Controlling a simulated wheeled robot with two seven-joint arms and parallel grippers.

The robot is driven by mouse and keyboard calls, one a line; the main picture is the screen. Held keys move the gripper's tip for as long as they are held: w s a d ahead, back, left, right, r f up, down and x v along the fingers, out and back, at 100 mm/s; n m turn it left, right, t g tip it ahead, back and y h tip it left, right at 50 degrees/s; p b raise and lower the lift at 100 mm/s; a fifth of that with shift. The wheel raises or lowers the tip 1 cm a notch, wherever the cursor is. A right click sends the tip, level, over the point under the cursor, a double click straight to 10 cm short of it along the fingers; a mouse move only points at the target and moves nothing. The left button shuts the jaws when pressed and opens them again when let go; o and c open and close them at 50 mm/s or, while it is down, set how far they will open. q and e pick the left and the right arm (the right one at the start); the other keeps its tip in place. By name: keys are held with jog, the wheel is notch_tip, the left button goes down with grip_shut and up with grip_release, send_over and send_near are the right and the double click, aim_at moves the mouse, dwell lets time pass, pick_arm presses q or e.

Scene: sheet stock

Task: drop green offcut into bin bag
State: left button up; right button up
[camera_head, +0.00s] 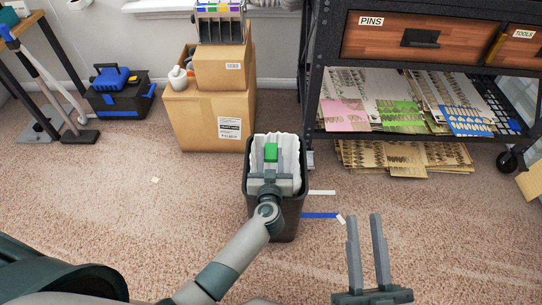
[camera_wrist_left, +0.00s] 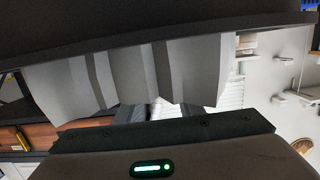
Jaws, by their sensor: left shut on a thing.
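The green offcut (camera_head: 271,151) is a small bright green block, held by my left gripper (camera_head: 270,164) above the bin bag. The gripper is shut on it. The bin bag (camera_head: 291,145) is a pale, pleated liner in a dark bin (camera_head: 290,220), with its mouth open upward. From the head view I cannot tell the exact height of the offcut over the bag. In the left wrist view, pale grey folds (camera_wrist_left: 130,75) fill the upper middle, and the offcut does not show. My right gripper (camera_head: 364,216) is open and empty, over the floor at lower right.
Cardboard boxes (camera_head: 205,115) stand behind the bin. A dark shelf unit with wooden drawers (camera_head: 380,38) and sheet stock (camera_head: 400,115) is at right. A toolbox (camera_head: 118,98) is at left. White and blue strips (camera_head: 318,215) lie beside the bin. The carpet at left is mostly clear.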

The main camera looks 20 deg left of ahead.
jog(key=shift+s+r, duration=0.1)
jog(key=shift+r, duration=0.05)
pick_arm(q)
jog(key=o, duration=1.1)
jog(key=shift+o, duration=0.2)
jog(key=shift+s, duration=0.15)
jog(key=shift+p+v, duration=0.4)
jog(key=shift+v, duration=0.45)
jog(key=p+v, duration=0.3)
jog(key=v, duration=1.2)
jog(key=shift+s+p, duration=0.2)
jog(key=shift+p, duration=0.15)
pick_arm(e)
notch_tip(320, 180, down, 15)
jog(key=w+d+g+h, duration=0.1)
jog(key=d+g+h, duration=0.1)
jog(key=g, duration=0.7)
jog(key=shift+w+d+h, duration=0.15)
jog(key=shift+d+h, duration=0.2)
jog(key=shift+h, duration=0.35)
